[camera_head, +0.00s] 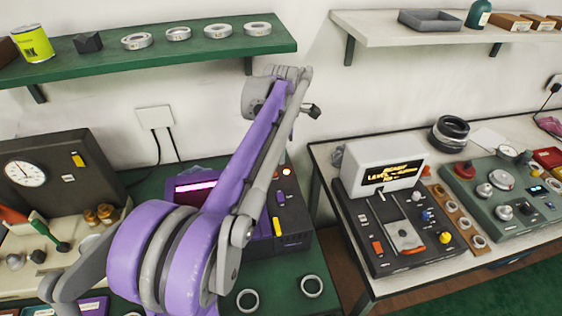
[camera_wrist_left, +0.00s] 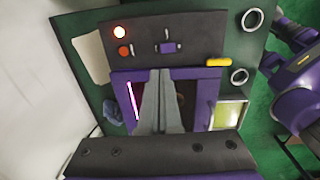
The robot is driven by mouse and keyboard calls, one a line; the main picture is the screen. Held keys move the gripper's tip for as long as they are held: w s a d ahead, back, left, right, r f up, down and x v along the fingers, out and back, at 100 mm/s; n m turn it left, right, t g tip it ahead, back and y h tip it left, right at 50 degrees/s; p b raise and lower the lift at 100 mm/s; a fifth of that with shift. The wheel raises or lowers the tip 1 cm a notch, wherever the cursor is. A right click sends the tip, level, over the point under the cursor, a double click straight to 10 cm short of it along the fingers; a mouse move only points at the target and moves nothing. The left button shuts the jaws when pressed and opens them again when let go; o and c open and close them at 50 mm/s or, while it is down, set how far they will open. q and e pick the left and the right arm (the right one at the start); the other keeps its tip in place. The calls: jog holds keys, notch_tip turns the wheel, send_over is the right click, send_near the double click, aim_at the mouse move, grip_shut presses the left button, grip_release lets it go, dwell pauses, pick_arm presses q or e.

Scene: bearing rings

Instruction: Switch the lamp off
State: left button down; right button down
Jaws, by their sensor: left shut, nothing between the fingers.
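The lamp (camera_head: 286,171) glows at the back right of a dark bench unit (camera_head: 293,215). In the left wrist view the lit lamp (camera_wrist_left: 119,31) sits at the panel's upper left, with a red-orange button (camera_wrist_left: 123,51) just below it. A small purple-and-dark switch (camera_wrist_left: 168,47) is right of the button. My left gripper (camera_wrist_left: 160,74) is shut and empty, its fingers over the unit's purple-framed window, apart from the lamp and button in the picture. In the head view my left arm hides its fingertips and part of the unit. My right gripper is not in view.
A yellow handle (camera_wrist_left: 218,61) is at the panel's right end. Two metal rings (camera_head: 312,286) lie on the green bench in front. A gauge box (camera_head: 45,165) stands left; another console (camera_head: 395,235) stands on the right table. A green shelf (camera_head: 180,55) hangs above.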

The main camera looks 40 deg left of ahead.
aim_at(279, 195)
pick_arm(q)
jog(key=shift+s+a, duration=0.1)
jog(key=shift+a, duration=0.05)
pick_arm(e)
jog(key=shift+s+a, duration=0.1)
pick_arm(q)
jog(key=shift+s+d+y+p, duration=0.3)
jog(key=shift+s+d+y, duration=0.1)
jog(key=shift+s+d, duration=0.4)
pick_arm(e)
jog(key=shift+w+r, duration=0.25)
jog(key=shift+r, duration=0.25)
pick_arm(q)
jog(key=f, duration=0.4)
jog(key=a+f, duration=0.1)
jog(key=f, duration=0.4)
jog(key=w+f, duration=0.1)
jog(key=f, duration=0.3)
jog(key=shift+a+f, duration=0.2)
jog(key=shift+f, duration=0.2)
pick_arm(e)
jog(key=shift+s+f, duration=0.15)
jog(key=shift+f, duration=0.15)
pick_arm(q)
jog(key=shift+f, duration=0.1)
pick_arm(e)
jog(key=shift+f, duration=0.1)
